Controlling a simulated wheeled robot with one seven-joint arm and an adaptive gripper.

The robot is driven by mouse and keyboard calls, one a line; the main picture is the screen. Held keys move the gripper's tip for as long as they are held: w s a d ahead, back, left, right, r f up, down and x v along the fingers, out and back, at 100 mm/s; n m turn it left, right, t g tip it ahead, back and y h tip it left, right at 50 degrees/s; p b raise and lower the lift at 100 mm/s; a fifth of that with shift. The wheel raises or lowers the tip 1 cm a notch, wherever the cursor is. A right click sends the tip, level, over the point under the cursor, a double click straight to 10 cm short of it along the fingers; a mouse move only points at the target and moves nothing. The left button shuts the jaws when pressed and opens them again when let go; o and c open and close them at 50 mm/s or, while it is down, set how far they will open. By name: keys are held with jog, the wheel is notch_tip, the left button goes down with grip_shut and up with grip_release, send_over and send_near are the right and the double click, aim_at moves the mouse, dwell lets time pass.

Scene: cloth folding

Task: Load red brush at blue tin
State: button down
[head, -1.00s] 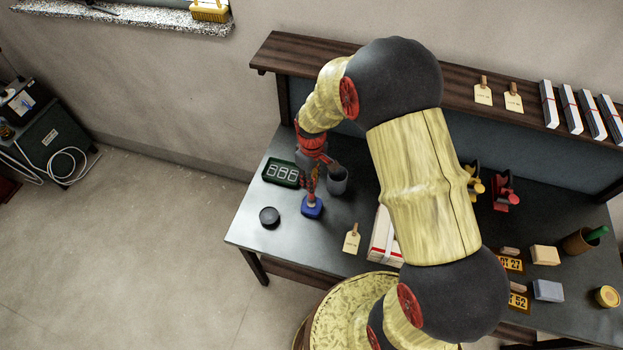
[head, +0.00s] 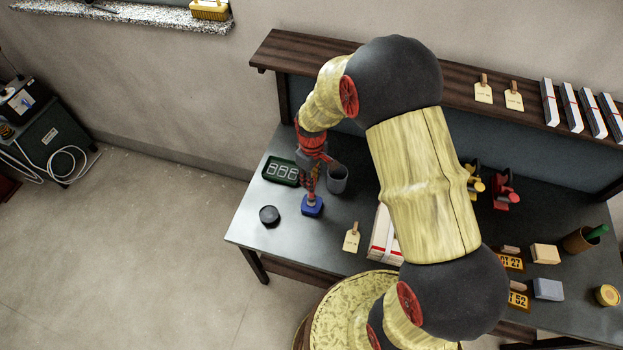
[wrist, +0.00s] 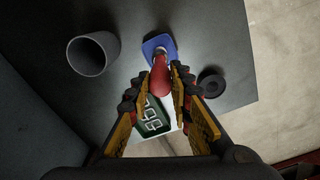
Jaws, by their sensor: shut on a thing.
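My gripper (head: 311,190) points down over the blue tin (head: 312,206) at the left end of the bench. In the wrist view my gripper (wrist: 168,88) is shut on the red handle of the brush (wrist: 160,76). The brush's far end meets the blue tin (wrist: 164,42), which lies straight beyond the fingertips. The bristles are hidden, so I cannot tell how deep they sit in the tin.
A grey cup (head: 337,181) stands close to the right of the tin. A green tray (head: 281,172) with pale figures lies behind left, and a round black object (head: 269,216) in front left. A tag (head: 352,239) lies on the bench (head: 253,235) to the right.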

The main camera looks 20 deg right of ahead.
jog(key=shift+f, duration=0.4)
dwell(1.2)
jog(key=shift+r+p, duration=2)
jog(key=shift+r, duration=1.6)
